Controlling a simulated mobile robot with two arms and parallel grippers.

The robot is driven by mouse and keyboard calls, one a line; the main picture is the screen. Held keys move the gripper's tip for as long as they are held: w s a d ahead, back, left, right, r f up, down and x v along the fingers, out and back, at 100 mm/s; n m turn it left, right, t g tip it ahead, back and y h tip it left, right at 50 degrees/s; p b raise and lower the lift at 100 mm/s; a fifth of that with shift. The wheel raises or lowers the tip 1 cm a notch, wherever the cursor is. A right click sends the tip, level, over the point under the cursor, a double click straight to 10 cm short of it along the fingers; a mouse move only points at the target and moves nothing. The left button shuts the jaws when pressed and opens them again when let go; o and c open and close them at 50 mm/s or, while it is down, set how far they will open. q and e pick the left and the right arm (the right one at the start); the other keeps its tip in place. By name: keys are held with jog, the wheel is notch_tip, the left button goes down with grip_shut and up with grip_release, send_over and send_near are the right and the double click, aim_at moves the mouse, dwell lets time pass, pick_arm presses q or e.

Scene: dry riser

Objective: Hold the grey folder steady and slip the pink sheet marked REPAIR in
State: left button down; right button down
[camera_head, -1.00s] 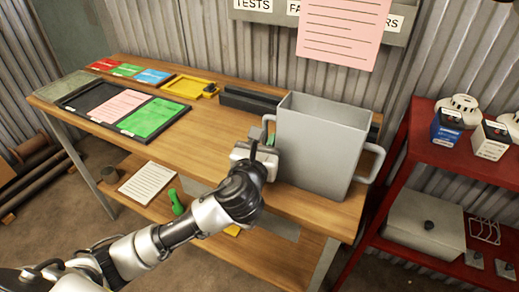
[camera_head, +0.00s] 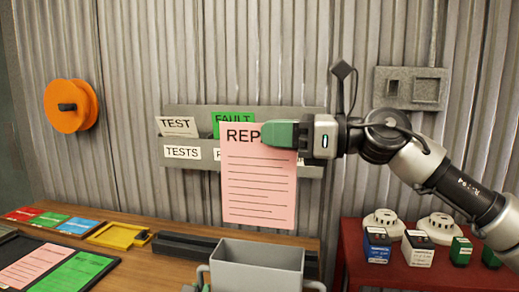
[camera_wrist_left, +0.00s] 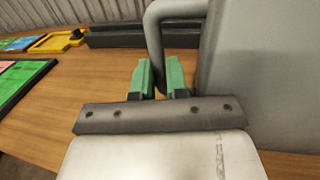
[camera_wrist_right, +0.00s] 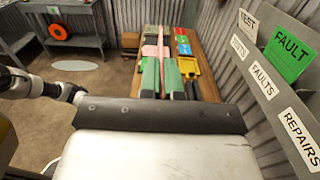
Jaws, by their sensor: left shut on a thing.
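The grey folder (camera_head: 257,280) is a box-like, open-topped holder with side handles, standing on the wooden bench. My left gripper (camera_wrist_left: 160,78) is shut on the folder's handle (camera_wrist_left: 155,40) in the left wrist view. My right gripper (camera_head: 272,133) is shut on the top of the pink sheet (camera_head: 258,185), whose visible letters read REP; the fingers cover the rest. The sheet hangs upright above the folder, in front of the wall rack. In the right wrist view the sheet (camera_wrist_right: 160,45) shows edge-on between the fingers of the right gripper (camera_wrist_right: 160,75), apart from the rack.
The grey wall rack (camera_head: 190,115) holds TEST and FAULT cards; its REPAIRS label (camera_wrist_right: 300,135) shows in the right wrist view. A dark holder (camera_head: 190,246) lies behind the folder. A black tray (camera_head: 85,278) is at left. A red shelf (camera_head: 350,240) with boxes and detectors stands right.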

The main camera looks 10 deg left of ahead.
aim_at(275, 227)
jog(key=shift+f, duration=7.75)
jog(key=c, duration=1.3)
grip_release()
jog(key=shift+o, duration=0.2)
jog(key=s+d, duration=0.1)
jog(key=d, duration=1.1)
jog(key=shift+s, duration=0.15)
